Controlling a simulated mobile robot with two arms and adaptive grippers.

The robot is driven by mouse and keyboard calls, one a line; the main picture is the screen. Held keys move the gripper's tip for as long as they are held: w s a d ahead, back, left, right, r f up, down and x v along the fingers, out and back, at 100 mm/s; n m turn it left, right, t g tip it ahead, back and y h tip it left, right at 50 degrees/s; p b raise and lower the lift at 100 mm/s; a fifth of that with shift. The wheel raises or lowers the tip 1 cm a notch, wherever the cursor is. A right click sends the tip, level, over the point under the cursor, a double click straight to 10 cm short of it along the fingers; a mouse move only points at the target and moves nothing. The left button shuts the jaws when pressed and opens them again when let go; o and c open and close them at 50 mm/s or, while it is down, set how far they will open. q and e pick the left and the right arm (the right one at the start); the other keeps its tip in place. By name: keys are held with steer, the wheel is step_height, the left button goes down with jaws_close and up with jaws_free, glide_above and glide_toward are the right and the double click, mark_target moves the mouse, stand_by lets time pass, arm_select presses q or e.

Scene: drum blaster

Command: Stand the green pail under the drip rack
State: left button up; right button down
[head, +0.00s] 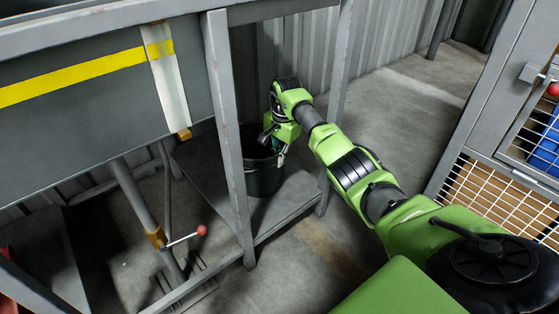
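A dark green pail (264,181) stands upright on the low grey shelf (209,164) of a grey metal frame (228,130), which may be the drip rack. My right arm reaches in from the lower right, past the frame's post. My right gripper (272,146) is at the pail's rim and hides part of its opening. The fingers are small and dark against the pail, so I cannot tell whether they are closed on it. My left gripper is out of view.
A grey tank-like panel with a yellow stripe (75,80) fills the upper left. Below it are a pipe and a red-knobbed lever (201,231). A wire-mesh cage (500,196) stands at the right. The concrete floor (408,108) behind my arm is clear.

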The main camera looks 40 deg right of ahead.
steer(key=c, duration=2.2)
jaws_free()
steer(key=shift+d+r, duration=0.1)
steer(key=shift+r, duration=0.4)
steer(key=r, duration=0.7)
steer(key=s+r, duration=0.1)
steer(key=r, duration=0.3)
steer(key=shift+s, duration=0.1)
steer(key=shift+f, duration=0.1)
